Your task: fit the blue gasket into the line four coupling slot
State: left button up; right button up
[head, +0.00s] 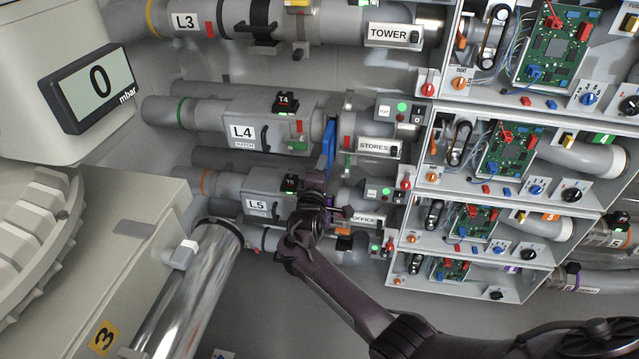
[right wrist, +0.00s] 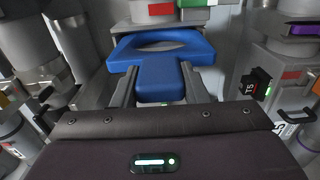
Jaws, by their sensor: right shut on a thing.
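The blue gasket (head: 329,142) is a flat ring with a tab; the right wrist view shows the ring and opening (right wrist: 190,50). My right gripper (head: 325,172) is shut on the tab, with one finger on each side in the right wrist view (right wrist: 160,84). In the head view the gasket stands on edge at the line four pipe, between the L4 box (head: 243,131) and the STORES label (head: 373,147). The slot is mostly hidden by the gasket; I cannot tell whether the gasket is inside it or just in front. My left gripper is not in view.
The L3 pipe (head: 187,20) runs above and the L5 box (head: 262,206) sits just below, close to my right arm. Open control cabinets (head: 520,150) stand on the right. A gauge reading 0 mbar (head: 98,84) is at the upper left.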

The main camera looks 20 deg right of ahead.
jog(key=b+x, duration=0.3)
jog(key=x, duration=0.1)
jog(key=shift+w+d+f, duration=0.15)
jog(key=b+x, duration=0.4)
jog(key=shift+w+d+b, duration=0.15)
jog(key=shift+w+b, duration=0.05)
jog(key=shift+b, duration=0.15)
jog(key=shift+w+d+b, duration=0.25)
jog(key=shift+w+b, duration=0.1)
jog(key=shift+b, duration=0.05)
jog(key=shift+w+d, duration=0.1)
jog(key=shift+w, duration=0.05)
jog(key=o, duration=1.1)
jog(key=shift+v, duration=3.9)
